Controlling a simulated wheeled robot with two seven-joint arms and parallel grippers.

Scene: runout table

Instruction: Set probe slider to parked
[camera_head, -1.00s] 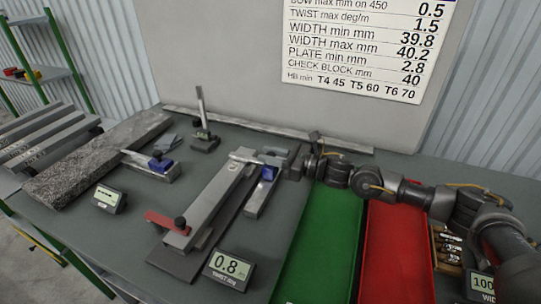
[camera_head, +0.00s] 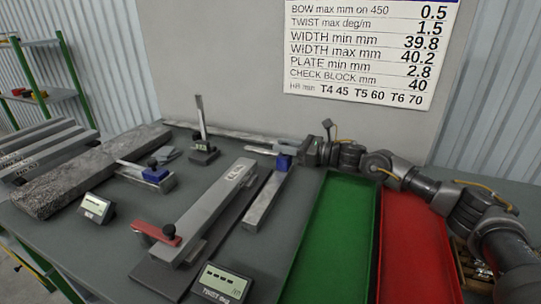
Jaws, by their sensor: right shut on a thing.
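The probe slider is a blue block (camera_head: 284,162) at the far end of a grey rail (camera_head: 264,203), right of the long grey bar stamped with letters (camera_head: 213,208). A thin silver arm (camera_head: 262,150) reaches left from the slider, just beyond the bar's far end and apart from it. My right gripper (camera_head: 308,152) comes in from the right and is shut at the slider's right side; its fingertips are partly hidden. The twist display (camera_head: 221,283) in front shows dashes. My left gripper is not in view.
A green tray (camera_head: 325,240) and a red tray (camera_head: 412,245) lie right of the rail. A granite block (camera_head: 90,170) and a second blue slider (camera_head: 155,174) are on the left. A wall board (camera_head: 370,50) stands behind.

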